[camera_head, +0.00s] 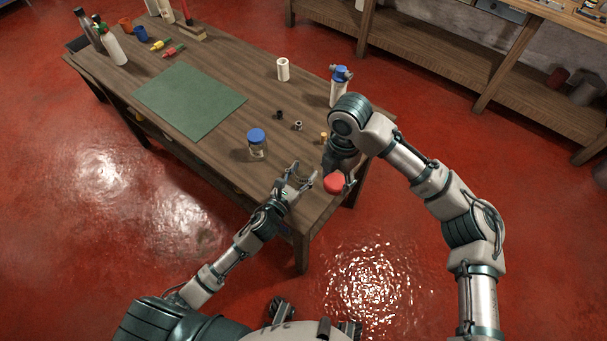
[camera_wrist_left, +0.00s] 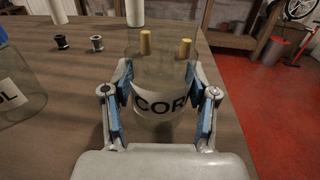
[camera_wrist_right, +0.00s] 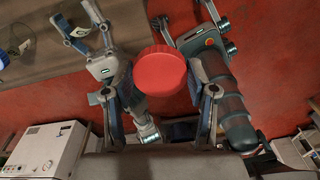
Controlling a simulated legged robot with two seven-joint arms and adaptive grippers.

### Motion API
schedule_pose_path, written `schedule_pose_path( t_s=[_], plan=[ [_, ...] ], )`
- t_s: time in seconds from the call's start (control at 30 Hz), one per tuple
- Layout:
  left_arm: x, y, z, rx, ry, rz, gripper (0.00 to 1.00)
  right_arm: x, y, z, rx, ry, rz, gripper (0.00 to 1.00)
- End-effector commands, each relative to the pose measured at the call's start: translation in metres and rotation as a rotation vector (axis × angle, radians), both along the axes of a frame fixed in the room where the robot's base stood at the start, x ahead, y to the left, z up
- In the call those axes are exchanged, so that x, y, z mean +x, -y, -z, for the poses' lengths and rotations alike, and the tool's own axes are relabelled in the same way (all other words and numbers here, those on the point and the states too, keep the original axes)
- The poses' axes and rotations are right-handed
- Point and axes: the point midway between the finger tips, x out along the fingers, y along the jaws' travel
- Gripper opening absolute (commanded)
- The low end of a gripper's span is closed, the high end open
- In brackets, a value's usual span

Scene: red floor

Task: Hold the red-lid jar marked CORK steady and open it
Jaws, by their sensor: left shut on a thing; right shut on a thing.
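The glass jar marked CORK (camera_wrist_left: 160,112) stands open on the table, with no lid on its mouth. My left gripper (camera_head: 302,178) is shut around its sides; it also shows in the left wrist view (camera_wrist_left: 160,105). The jar is faint and partly covered by the gripper in the head view. The red lid (camera_head: 334,183) is off the jar, to its right in the head view. My right gripper (camera_wrist_right: 160,90) is shut on the red lid (camera_wrist_right: 160,70) and holds it beside the jar, apart from it.
A blue-lid jar (camera_head: 257,142) stands left of the CORK jar. Small spools (camera_head: 298,126), a white cylinder (camera_head: 283,69) and a blue-topped bottle (camera_head: 339,85) stand farther back. A green mat (camera_head: 190,100) lies at left. The table's right edge (camera_head: 372,150) is close to my right arm.

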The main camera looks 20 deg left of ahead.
Motion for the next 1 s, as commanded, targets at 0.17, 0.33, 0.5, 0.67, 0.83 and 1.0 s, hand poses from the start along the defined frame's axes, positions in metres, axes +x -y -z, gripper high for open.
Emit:
schedule_pose_path(
  t_s=[0.17,0.33,0.5,0.67,0.83,1.0],
  plan=[
    [0.0,0.0,0.015,-0.001,0.0,0.0,0.0,0.001,0.0,0.01,0.0,-0.007,0.001,0.16],
    [0.0,0.0,0.014,-0.001,0.0,0.0,0.0,0.0,-0.001,0.009,-0.001,-0.005,0.0,0.16],
    [0.0,-0.001,0.015,-0.001,-0.001,-0.001,0.83,0.001,-0.001,0.009,-0.001,-0.006,0.0,0.16],
    [0.0,0.0,0.015,0.0,-0.001,-0.001,0.83,0.001,-0.001,0.009,-0.001,-0.006,0.001,0.16],
    [0.0,0.0,0.013,0.0,0.0,0.0,0.83,0.0,0.0,0.008,-0.001,-0.005,0.0,0.16],
    [-0.019,-0.006,0.014,0.001,-0.004,-0.001,0.83,0.0,0.0,0.006,-0.001,-0.004,0.0,0.16]
  ],
)
